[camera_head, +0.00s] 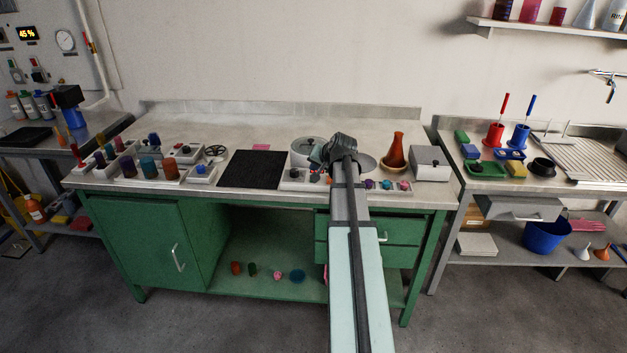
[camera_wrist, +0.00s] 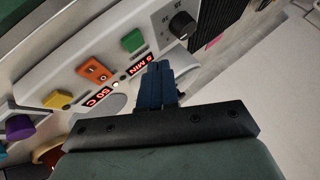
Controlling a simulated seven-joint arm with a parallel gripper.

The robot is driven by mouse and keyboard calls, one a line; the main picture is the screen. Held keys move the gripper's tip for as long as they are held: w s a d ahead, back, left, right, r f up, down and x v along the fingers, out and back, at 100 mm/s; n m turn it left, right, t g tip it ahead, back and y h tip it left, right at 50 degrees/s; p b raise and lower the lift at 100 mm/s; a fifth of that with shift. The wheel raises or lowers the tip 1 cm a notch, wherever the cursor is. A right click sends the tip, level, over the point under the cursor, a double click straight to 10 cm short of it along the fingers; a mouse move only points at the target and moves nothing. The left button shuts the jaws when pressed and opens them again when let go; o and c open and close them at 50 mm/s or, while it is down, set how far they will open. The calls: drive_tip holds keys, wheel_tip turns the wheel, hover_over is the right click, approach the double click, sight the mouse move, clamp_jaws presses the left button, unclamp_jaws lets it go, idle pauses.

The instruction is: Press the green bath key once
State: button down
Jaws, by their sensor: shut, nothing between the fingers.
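The green key (camera_wrist: 133,41) sits on the sloped grey front panel (camera_wrist: 75,65) of the bath in the wrist view. It is up and left of my fingertips, with a visible gap. My gripper (camera_wrist: 161,68) is shut and empty, its dark blue fingers pointing at the panel near the red "5 MIN" display (camera_wrist: 142,64). In the head view my gripper (camera_head: 323,155) is over the bath (camera_head: 303,147) at the middle of the green bench. My wrist hides part of the bath there, and I cannot make out the green key.
Beside the green key are an orange switch (camera_wrist: 94,72), a yellow key (camera_wrist: 57,99), a "50 C" display (camera_wrist: 97,96) and a black dial (camera_wrist: 182,25). A black mat (camera_head: 252,169) lies left of the bath; an orange flask (camera_head: 395,152) stands to its right.

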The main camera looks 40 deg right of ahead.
drive_tip(key=shift+f, duration=0.8)
drive_tip(key=shift+f, duration=0.85)
idle(2.4)
drive_tip(key=shift+r, duration=0.85)
drive_tip(key=shift+r, duration=2.5)
